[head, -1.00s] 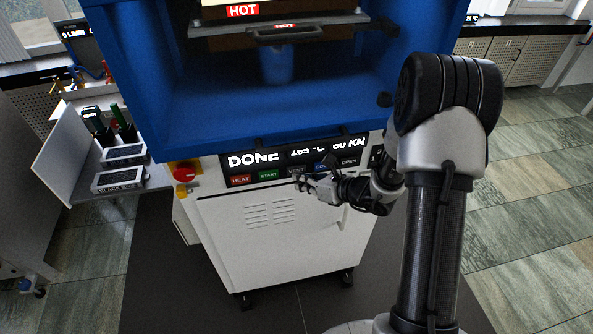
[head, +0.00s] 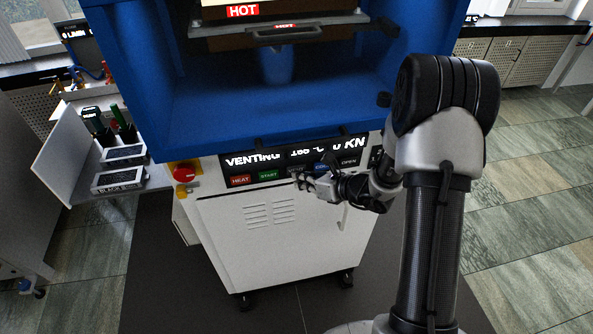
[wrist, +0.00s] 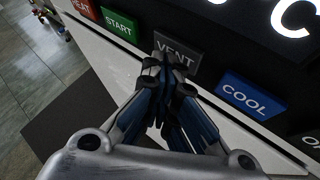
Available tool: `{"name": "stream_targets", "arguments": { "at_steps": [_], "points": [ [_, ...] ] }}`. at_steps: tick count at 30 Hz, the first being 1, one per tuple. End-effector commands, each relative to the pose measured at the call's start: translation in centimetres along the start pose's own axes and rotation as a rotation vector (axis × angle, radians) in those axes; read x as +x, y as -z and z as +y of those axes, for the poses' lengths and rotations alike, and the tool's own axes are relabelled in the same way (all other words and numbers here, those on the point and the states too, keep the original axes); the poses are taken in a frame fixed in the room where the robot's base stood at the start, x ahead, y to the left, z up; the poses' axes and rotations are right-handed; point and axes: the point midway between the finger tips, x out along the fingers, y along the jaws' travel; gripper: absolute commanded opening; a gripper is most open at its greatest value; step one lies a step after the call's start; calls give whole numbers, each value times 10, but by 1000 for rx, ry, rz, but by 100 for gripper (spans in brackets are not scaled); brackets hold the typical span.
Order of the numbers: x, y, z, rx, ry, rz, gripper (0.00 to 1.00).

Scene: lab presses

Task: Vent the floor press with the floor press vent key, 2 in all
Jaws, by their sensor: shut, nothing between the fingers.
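The floor press is a blue-framed machine (head: 230,120) over a white cabinet (head: 285,235). Its display (head: 253,159) reads VENTING, with a temperature and a kN figure of 0 beside it. The grey VENT key (wrist: 177,53) sits between the green START key (wrist: 118,25) and the blue COOL key (wrist: 245,95). My gripper (wrist: 162,62) is shut and empty, with its fingertips at the VENT key's lower part, covering some of it. In the head view my gripper (head: 297,176) hides most of that key.
Red HEAT (head: 240,181) and OPEN (head: 349,161) keys are on the same panel. A red emergency knob (head: 183,173) is at its left. HOT labels (head: 243,11) mark the platens above. A side table with black trays (head: 120,178) stands at the left.

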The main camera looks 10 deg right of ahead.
Motion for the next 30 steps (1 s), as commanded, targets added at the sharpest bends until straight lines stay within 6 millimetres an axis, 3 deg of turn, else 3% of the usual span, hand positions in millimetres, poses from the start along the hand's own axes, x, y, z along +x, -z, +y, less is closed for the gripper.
{"name": "stream_targets", "arguments": {
  "at_steps": [30],
  "points": [
    [-11,8,8,-1,0,-1,0]
  ]
}}
